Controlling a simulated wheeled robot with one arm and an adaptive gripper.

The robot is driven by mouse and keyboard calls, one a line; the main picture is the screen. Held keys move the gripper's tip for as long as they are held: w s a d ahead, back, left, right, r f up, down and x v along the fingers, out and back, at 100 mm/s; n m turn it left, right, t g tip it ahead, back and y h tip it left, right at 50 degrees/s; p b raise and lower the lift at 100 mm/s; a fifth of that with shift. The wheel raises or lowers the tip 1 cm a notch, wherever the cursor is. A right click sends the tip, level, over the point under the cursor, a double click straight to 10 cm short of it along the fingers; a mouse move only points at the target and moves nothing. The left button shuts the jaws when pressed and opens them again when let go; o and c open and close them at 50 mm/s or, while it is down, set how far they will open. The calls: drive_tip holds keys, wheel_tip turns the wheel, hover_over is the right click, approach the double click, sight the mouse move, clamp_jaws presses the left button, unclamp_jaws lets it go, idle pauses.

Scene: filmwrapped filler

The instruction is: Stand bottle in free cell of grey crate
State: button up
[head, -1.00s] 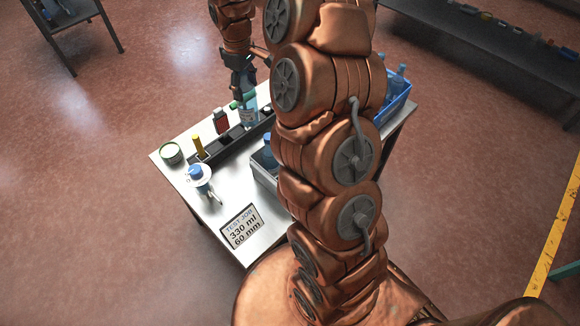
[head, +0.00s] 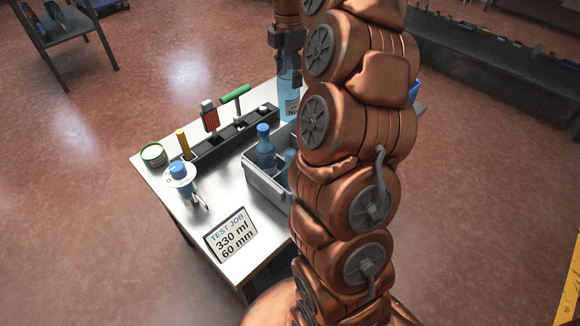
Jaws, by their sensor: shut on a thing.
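My gripper (head: 287,66) points down over the far side of the table, shut on a clear blue bottle (head: 288,102) with a pale label. The bottle is upright, behind the grey crate; I cannot tell how far its base is above the table. The grey crate (head: 262,187) stands at the table's middle right. A dark blue bottle (head: 264,148) stands in its left part, and another bluish bottle (head: 289,158) shows beside it. My arm hides the crate's right part, so I cannot see which cell is free.
A black rack (head: 215,144) holds a yellow item, a red item and a green-handled tool (head: 236,93). A blue crate (head: 414,91) is mostly hidden.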

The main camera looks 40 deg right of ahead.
sight(290, 94)
wheel_tip(290, 94, down, 18)
idle(0.7)
drive_tip(key=shift+s+f, duration=0.1)
drive_tip(key=o, duration=1.2)
drive_tip(key=shift+f, duration=0.1)
wheel_tip(290, 94, up, 11)
drive_tip(key=shift+f, duration=0.15)
drive_tip(key=shift+r, duration=0.85)
